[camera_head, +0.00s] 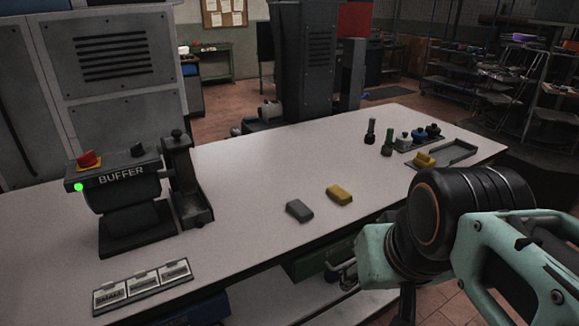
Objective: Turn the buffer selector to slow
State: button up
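The buffer (122,190) stands at the left of the bench, a dark machine with the white word BUFFER on its front. A small black knob (138,149), which looks like the selector, sits on its top at the right. Its pointer and any markings are too small to read. A red button (88,158) sits on the top left, with a lit green lamp (79,187) below it. My arm, teal and black, shows at the lower right, well apart from the buffer. I do not see my gripper's fingers.
A dark upright device (183,180) stands right beside the buffer. A labelled tray (141,288) lies at the front edge. Grey (299,211) and yellow (339,194) blocks lie mid-bench. Several bottles, pots and a dark tray (462,152) are at the far right. The central bench (260,170) is clear.

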aim_at(136, 151)
jog(key=u, duration=1.35)
